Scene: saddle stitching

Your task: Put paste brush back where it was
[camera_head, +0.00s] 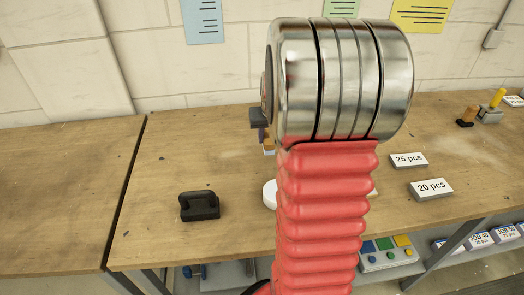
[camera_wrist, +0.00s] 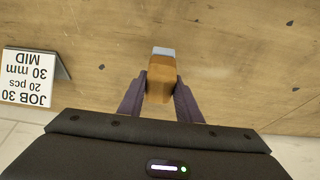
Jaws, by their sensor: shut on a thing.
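My gripper (camera_wrist: 161,84) is shut on the paste brush (camera_wrist: 161,72), seen as a tan wooden piece with a pale blue-grey end pointing away from the jaws. In the head view the gripper (camera_head: 259,130) shows only in part to the left of my arm, with a bit of the tan brush (camera_head: 269,143) below it. My arm hides the rest. The wooden bench (camera_head: 160,165) lies beneath; I cannot tell whether the brush touches it. A white round thing (camera_head: 269,194), perhaps a pot, is mostly hidden behind my arm.
A black handled block (camera_head: 200,205) stands on the bench at left. White cards reading 25 pcs (camera_head: 408,161) and 20 pcs (camera_head: 431,189) stand at right. A yellow-handled tool (camera_head: 493,107) is at the far right. A JOB 30 card (camera_wrist: 31,78) stands at left in the wrist view.

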